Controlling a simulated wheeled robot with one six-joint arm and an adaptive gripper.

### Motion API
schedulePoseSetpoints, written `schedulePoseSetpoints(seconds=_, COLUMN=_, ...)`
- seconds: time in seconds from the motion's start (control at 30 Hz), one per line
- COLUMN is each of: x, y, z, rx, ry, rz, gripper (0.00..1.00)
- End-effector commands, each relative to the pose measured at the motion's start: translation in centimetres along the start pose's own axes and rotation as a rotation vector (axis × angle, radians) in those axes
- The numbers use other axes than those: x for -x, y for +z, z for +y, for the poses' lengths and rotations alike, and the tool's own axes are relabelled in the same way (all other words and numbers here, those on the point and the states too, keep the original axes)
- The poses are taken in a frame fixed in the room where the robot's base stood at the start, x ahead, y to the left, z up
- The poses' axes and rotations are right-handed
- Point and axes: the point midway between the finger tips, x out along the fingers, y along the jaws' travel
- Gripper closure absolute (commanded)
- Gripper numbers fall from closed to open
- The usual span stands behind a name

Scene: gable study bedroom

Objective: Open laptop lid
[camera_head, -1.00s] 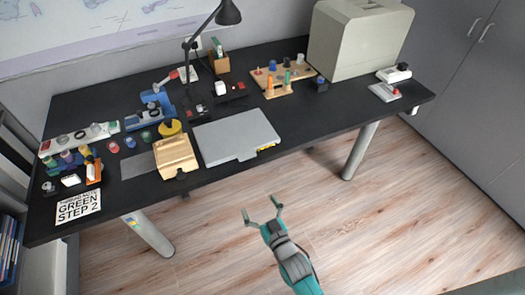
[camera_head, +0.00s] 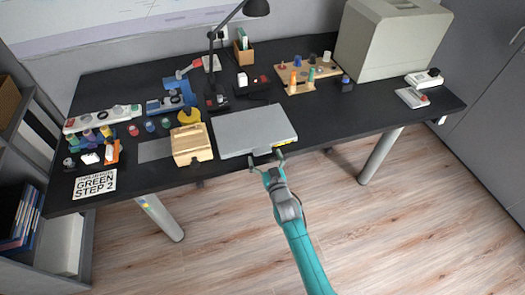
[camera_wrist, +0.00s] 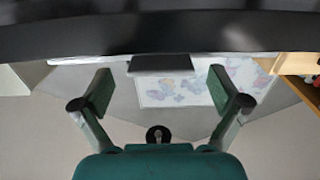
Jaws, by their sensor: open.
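The grey laptop (camera_head: 250,131) lies closed and flat on the black desk, near its front edge. A small tab (camera_head: 262,151) sticks out from the middle of its front edge. My gripper (camera_head: 266,158) is open at the desk's front edge, with its fingertips on either side of the tab. In the wrist view, the dark tab (camera_wrist: 160,63) shows between and a little beyond the two open fingers (camera_wrist: 160,84), with nothing held. I cannot tell whether a finger touches the laptop. A yellow mark by the laptop's front right corner is partly visible.
A wooden box (camera_head: 191,147) stands close left of the laptop. A black lamp (camera_head: 213,70) stands behind it. A pegboard (camera_head: 307,78) and a large beige case (camera_head: 385,45) are at the back right.

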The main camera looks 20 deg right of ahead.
Motion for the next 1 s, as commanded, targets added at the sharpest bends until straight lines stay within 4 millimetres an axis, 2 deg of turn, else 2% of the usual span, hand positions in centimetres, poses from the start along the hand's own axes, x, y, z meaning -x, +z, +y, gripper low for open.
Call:
schedulePoseSetpoints(seconds=0.1, x=-1.5, y=0.0, z=0.0, rx=0.000, ry=0.000, rz=0.000, gripper=0.02)
schedulePoseSetpoints(seconds=0.23, x=-2.4, y=0.0, z=0.0, rx=0.000, ry=0.000, rz=0.000, gripper=0.02)
schedulePoseSetpoints(seconds=0.6, x=-2.8, y=0.0, z=0.0, rx=0.000, ry=0.000, rz=0.000, gripper=0.02)
schedulePoseSetpoints(seconds=0.67, x=-2.8, y=0.0, z=0.0, rx=0.000, ry=0.000, rz=0.000, gripper=0.15)
schedulePoseSetpoints(seconds=0.97, x=-2.8, y=0.0, z=0.0, rx=0.000, ry=0.000, rz=0.000, gripper=0.90)
schedulePoseSetpoints(seconds=1.0, x=-2.8, y=0.0, z=0.0, rx=0.000, ry=0.000, rz=0.000, gripper=0.90)
